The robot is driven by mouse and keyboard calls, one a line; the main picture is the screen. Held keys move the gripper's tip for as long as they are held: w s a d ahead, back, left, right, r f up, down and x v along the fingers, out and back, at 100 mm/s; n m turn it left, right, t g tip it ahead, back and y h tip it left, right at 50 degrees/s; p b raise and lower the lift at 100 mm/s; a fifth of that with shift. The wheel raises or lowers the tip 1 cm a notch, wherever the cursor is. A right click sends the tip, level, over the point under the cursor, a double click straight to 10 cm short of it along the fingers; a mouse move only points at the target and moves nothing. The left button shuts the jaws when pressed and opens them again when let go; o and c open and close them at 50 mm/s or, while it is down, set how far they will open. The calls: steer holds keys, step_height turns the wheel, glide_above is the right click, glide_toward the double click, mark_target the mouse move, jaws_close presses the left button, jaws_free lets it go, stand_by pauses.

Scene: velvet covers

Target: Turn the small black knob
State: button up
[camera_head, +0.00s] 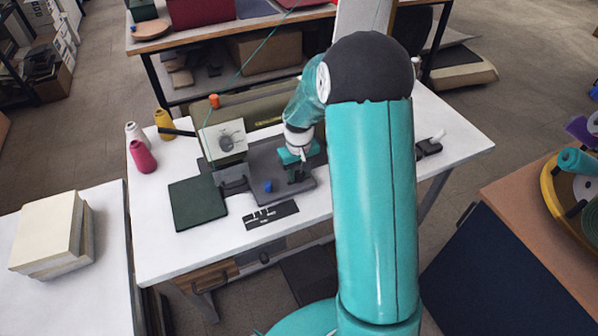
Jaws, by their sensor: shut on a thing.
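A grey machine (262,163) with a flat bed stands on the white table. My gripper (297,176) points down at the right part of this machine, with teal fingers close to its surface. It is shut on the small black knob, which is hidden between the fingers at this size. I cannot tell how far the knob is turned. A small blue piece (268,186) sits on the machine bed, left of my gripper.
A dark green pad (197,202) and a black tool strip (271,214) lie at the front of the white table (165,246). Thread spools (142,157) stand at its left. A small black device (428,148) lies at the right. The table's front left is clear.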

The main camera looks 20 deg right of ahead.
mark_target(299, 174)
steer(key=shift+n, duration=1.5)
steer(key=o, duration=1)
steer(key=shift+c, duration=0.2)
step_height(299, 174, up, 14)
steer(key=shift+f, duration=0.1)
